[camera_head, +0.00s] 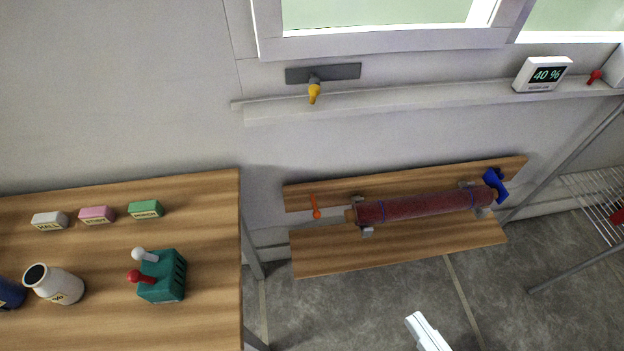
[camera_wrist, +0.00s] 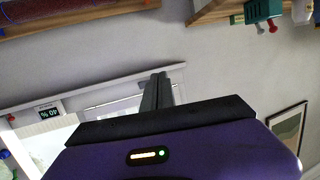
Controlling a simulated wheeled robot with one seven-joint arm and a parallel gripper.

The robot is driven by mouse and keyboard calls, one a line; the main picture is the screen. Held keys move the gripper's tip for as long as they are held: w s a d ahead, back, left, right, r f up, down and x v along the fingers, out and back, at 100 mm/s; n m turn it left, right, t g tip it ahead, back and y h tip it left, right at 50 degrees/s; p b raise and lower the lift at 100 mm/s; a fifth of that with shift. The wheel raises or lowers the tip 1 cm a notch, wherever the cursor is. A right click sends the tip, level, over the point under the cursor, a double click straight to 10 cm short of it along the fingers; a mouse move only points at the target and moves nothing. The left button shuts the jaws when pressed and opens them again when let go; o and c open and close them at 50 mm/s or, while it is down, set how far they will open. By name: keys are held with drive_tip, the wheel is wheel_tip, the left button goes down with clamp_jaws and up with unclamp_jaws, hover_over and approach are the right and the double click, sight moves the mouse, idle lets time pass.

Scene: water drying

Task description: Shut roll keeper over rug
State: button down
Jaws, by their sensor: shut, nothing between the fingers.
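The rug (camera_head: 425,206) is a dark red roll with thin blue bands, lying lengthwise on a slatted wooden bench (camera_head: 400,247) with small grey brackets at its ends. A blue lever-like part (camera_head: 496,186) stands tilted at its right end, and an orange lever (camera_head: 316,208) sits on the bench, apart from its left end. I cannot tell which of these is the roll keeper. In the wrist view, part of the rug (camera_wrist: 45,12) shows at the top left. My gripper (camera_wrist: 157,90) is shut and empty, away from the bench, with the wall and window beyond it.
A table (camera_head: 215,250) at the left holds a teal box with two knobs (camera_head: 162,277), small labelled blocks (camera_head: 97,215) and jars. A wall ledge (camera_head: 430,98) above the bench carries a 40 % display (camera_head: 543,74). A yellow tap-like handle (camera_head: 314,92) juts out. A wire rack stands right.

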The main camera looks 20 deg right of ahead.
drive_tip(key=w+t+p, duration=0.1)
drive_tip(key=w+p, duration=0.1)
drive_tip(key=w, duration=0.6)
drive_tip(key=m+g+h+p, duration=0.2)
drive_tip(key=m+g+p, duration=0.15)
drive_tip(key=m, duration=0.55)
hover_over(315, 205)
drive_tip(key=s+d, duration=0.2)
drive_tip(key=s, duration=0.3)
wheel_tip(315, 205, down, 22)
drive_tip(key=shift+s+a+f+b, duration=0.15)
drive_tip(key=shift+a+f+b, duration=0.55)
drive_tip(key=shift+a+f, duration=0.15)
